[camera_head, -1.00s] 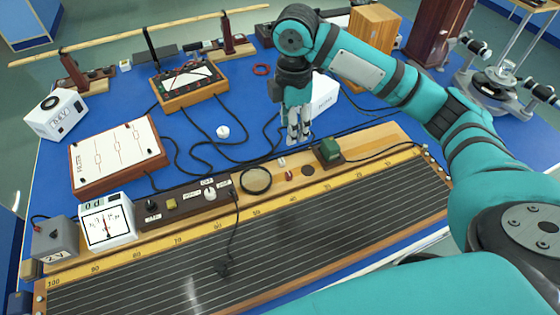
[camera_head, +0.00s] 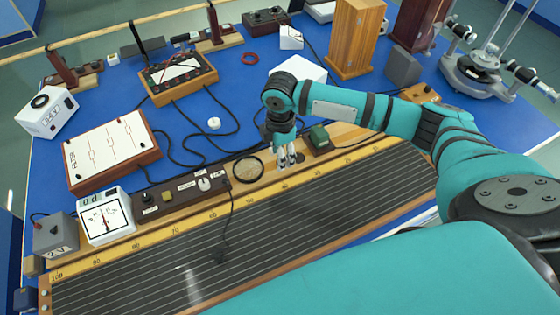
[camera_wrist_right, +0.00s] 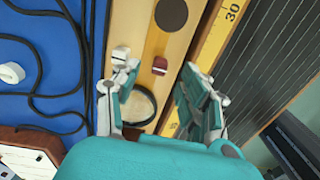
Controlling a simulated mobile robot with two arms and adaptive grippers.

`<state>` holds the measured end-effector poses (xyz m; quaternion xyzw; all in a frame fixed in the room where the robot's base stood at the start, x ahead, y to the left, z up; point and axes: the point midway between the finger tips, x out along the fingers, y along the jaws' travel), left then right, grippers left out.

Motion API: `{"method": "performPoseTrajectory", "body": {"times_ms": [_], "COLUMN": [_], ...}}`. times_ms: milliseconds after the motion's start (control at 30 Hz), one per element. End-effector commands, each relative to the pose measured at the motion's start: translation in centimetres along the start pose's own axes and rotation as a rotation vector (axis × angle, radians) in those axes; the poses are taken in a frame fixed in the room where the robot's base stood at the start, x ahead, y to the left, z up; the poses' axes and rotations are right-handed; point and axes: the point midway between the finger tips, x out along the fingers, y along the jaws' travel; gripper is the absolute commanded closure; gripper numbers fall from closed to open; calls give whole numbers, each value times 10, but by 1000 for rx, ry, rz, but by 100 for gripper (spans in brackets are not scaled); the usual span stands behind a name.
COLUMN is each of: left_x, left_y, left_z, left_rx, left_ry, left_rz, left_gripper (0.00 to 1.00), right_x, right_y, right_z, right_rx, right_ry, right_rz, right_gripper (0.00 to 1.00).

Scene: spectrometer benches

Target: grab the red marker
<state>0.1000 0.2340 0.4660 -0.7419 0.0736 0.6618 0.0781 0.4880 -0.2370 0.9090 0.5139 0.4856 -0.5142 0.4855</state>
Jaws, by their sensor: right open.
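The red marker (camera_wrist_right: 160,66) is a small dark-red block with a pale band on the wooden strip of the long ruled board. In the right wrist view it shows between the two fingertips of my right gripper (camera_wrist_right: 157,73), which is open and empty. In the head view my right gripper (camera_head: 287,160) points down over the wooden strip and hides the marker. I cannot tell how much height is left between the fingertips and the strip. My left gripper is not in view.
A round glass (camera_wrist_right: 138,106) and a dark disc (camera_wrist_right: 171,14) lie on the strip. Black cables (camera_head: 185,135) cross the blue table.

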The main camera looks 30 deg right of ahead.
Motion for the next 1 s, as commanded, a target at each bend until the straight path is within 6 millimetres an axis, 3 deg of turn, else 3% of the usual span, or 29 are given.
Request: {"method": "performPoseTrajectory", "body": {"times_ms": [200, 467, 800, 1000], "left_x": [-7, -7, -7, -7], "left_y": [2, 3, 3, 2], "left_z": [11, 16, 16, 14], "left_rx": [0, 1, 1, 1], "left_ry": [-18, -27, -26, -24], "left_rz": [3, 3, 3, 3], "left_gripper": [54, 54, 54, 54], "right_x": [25, 28, 27, 27], "right_y": [0, 0, 0, 0], "right_z": [0, 0, 0, 0], "right_rx": [1, 0, 0, 0], "right_ry": [-1, -1, 0, 0], "right_rz": [-1, 1, 1, 1], "right_gripper": [56, 56, 99, 99]}}
